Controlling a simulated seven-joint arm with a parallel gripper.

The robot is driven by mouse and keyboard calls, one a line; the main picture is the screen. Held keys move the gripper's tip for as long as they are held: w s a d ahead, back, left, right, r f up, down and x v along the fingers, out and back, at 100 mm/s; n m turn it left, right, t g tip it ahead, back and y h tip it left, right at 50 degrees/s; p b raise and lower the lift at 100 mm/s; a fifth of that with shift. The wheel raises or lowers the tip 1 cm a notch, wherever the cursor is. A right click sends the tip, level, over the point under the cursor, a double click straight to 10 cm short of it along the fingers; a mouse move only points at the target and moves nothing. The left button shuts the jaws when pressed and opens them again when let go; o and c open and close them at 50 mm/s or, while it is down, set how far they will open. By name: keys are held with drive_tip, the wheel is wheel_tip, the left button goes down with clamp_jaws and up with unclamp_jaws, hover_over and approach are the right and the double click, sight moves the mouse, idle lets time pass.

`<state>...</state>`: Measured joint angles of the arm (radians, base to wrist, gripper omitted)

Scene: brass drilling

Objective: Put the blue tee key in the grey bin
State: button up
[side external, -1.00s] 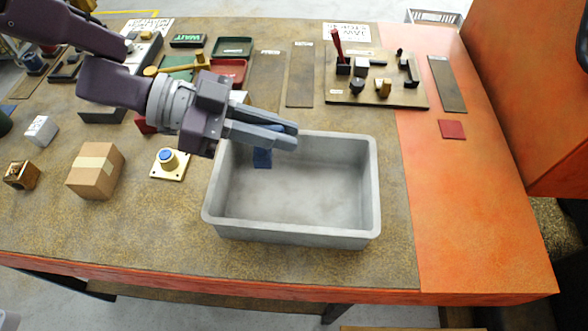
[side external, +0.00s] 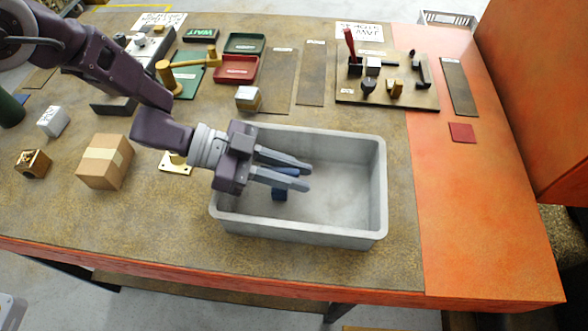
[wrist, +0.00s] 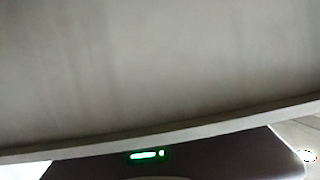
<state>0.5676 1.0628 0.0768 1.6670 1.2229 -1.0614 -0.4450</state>
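The fingers point right, over the left-middle part of the grey bin (side external: 372,190). The key hangs over the bin floor; whether its lower end touches the floor cannot be told. Much of the key is hidden by the fingers. The wrist view shows a plain grey surface, and no fingers or key.
A cardboard box (side external: 105,162) and a brass-based part (side external: 176,163) stand left of the bin. A silver-and-brass block (side external: 248,98) is just behind it. A board with tools (side external: 425,98) lies at back right. The orange table strip right of the bin is mostly clear.

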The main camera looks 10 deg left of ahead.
drive_tip(key=shift+o, duration=1.1)
drive_tip(key=shift+r, duration=0.25)
drive_tip(key=v, duration=1.2)
